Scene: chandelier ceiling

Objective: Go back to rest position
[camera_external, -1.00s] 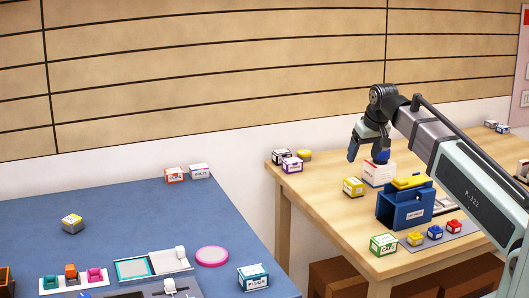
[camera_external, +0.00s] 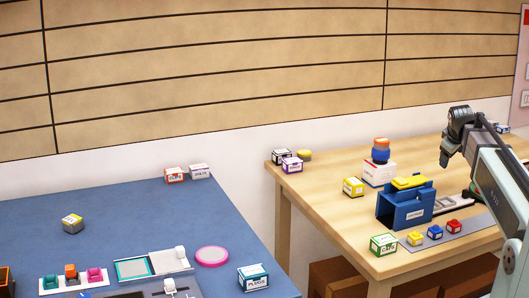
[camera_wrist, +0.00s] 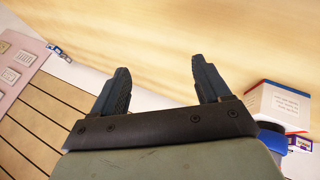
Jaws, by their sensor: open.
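My gripper (camera_external: 457,158) hangs above the right part of the wooden table in the external view, to the right of the white box (camera_external: 379,173) and the blue holder (camera_external: 405,206). In the wrist view my gripper (camera_wrist: 165,88) shows two dark fingers spread wide apart with nothing between them. On top of the white box stands a blue piece (camera_external: 380,155) with an orange piece (camera_external: 381,143) on it. The white box also shows at the right of the wrist view (camera_wrist: 278,104), with a blue rounded piece near its lower side.
The wooden table (camera_external: 335,210) also holds a yellow box (camera_external: 353,187), a green-labelled box (camera_external: 383,244) and several small coloured blocks in front of the blue holder. A blue table (camera_external: 130,220) with boxes and trays stands at left. The wooden table's middle-left is bare.

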